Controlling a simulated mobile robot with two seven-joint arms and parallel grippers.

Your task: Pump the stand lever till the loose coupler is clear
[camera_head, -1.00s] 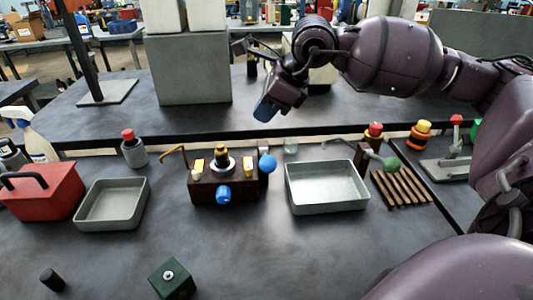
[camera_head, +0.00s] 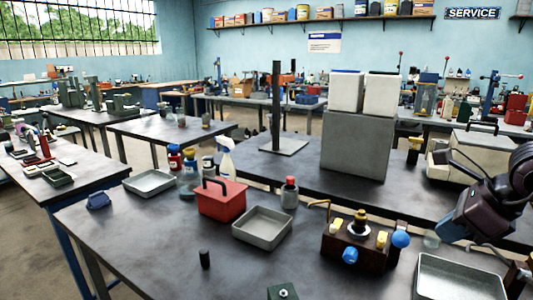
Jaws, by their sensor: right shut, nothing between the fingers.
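A dark brown stand block (camera_head: 343,264) is on the near bench at the lower right, with a brass and black fitting (camera_head: 359,226) upright on its top. A blue ball knob (camera_head: 400,239) is at its right side and a blue knob (camera_head: 350,256) on its front. A bent brass rod (camera_head: 318,204) rises at its left. I cannot tell which part is the loose coupler. My right gripper (camera_head: 450,231) is shut and empty, at the right edge, up and right of the blue ball knob and apart from it. My left gripper is out of view.
A grey tray (camera_head: 424,292) lies right of the stand, below my right gripper. Left of the stand are a capped grey bottle (camera_head: 290,195), another grey tray (camera_head: 242,239) and a red toolbox (camera_head: 230,206).

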